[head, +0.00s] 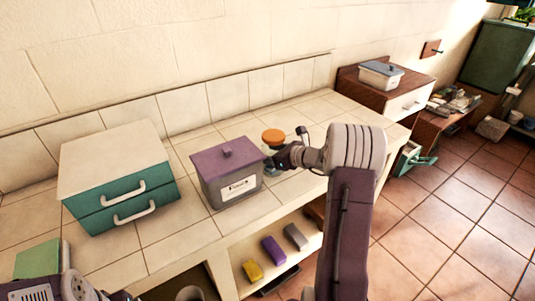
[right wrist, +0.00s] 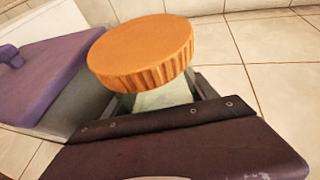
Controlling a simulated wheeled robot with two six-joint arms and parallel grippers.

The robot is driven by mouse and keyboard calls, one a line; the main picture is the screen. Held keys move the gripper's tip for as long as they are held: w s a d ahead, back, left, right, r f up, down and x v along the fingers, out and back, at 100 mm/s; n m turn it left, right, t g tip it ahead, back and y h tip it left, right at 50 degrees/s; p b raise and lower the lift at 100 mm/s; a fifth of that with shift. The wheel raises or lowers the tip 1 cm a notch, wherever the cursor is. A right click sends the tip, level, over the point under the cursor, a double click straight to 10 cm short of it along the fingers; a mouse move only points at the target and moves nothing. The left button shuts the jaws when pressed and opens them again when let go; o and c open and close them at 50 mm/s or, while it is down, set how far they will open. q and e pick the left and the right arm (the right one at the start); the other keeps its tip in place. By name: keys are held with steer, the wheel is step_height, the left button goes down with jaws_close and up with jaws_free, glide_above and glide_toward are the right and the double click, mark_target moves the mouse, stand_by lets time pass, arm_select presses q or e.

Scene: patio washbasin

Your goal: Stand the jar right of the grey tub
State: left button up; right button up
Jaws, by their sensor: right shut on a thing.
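The jar (head: 273,136) has an orange ribbed lid and a pale, see-through body. My right gripper (head: 277,156) is shut on the jar, just right of the grey tub. In the right wrist view the orange lid of the jar (right wrist: 145,52) stands above my right gripper (right wrist: 163,103), with the pale body between the fingers. I cannot tell whether the jar's base touches the counter. The grey tub (head: 236,193) has a purple lid and a white label; its lid and side also show in the right wrist view (right wrist: 50,75). My left gripper is out of view.
A teal drawer unit (head: 118,190) stands on the tiled counter (head: 170,240) left of the tub. Clear tiles lie behind and right of the jar. A wooden cabinet (head: 362,90) bears a lidded grey container (head: 380,76). Yellow, purple and grey blocks lie on the shelf below.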

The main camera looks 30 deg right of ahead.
steer(key=shift+r, duration=0.1)
steer(key=shift+s+f, duration=0.1)
steer(key=shift+f, duration=0.1)
steer(key=o, duration=1.3)
steer(key=shift+r, duration=0.25)
steer(key=shift+s+d+r, duration=0.1)
steer(key=shift+s+r, duration=0.05)
steer(key=shift+s, duration=0.05)
steer(key=p+v, duration=0.1)
steer(key=v, duration=1)
steer(key=shift+s, duration=0.25)
